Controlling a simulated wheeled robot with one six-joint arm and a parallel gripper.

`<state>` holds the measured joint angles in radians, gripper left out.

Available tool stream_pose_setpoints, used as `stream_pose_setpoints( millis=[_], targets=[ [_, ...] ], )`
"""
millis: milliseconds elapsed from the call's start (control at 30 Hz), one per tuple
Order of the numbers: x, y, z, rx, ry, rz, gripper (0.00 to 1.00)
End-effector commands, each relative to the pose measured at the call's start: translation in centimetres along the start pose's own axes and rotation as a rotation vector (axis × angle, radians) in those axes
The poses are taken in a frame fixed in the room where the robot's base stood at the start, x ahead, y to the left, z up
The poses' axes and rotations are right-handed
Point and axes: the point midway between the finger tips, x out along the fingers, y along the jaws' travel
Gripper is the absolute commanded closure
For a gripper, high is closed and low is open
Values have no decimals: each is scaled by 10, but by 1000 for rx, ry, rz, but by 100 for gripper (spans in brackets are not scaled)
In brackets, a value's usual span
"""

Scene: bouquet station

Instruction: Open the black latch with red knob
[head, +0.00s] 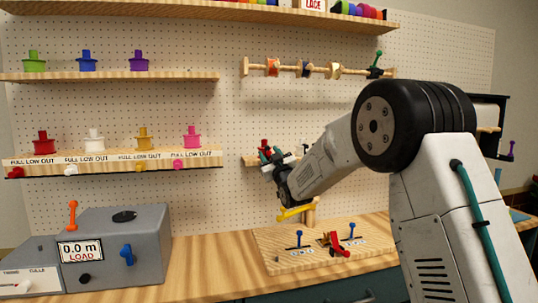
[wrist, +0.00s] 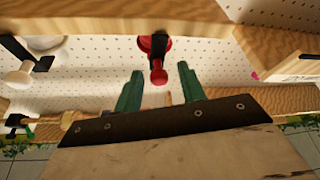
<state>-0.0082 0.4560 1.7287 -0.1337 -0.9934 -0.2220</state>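The red knob (wrist: 158,76) hangs at the centre of the wrist view, in front of a black latch strip (wrist: 161,48) and a red round part (wrist: 146,43). My gripper (wrist: 160,70) is open, with one green finger on each side of the knob in the picture. Whether the fingers touch the knob or are still short of it, I cannot tell. The latch itself is hidden there by my gripper.
A white knob (wrist: 20,76) with a black strip is to the left in the wrist view. A wooden board (head: 290,260) with small levers lies on the table below. A grey machine (head: 140,235) stands at the left. A peg rail (head: 320,70) is above.

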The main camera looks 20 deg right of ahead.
Motion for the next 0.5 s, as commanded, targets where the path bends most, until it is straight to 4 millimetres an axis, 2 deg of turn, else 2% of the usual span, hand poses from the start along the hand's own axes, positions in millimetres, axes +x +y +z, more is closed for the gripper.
stream_pose_setpoints(
  millis=[133,367,467,500],
  targets=[
    [8,0,0,0,0,0,60],
    [9,0,0,0,0,0,60],
    [9,0,0,0,0,0,85],
    [9,0,0,0,-1,0,96]
  ],
)
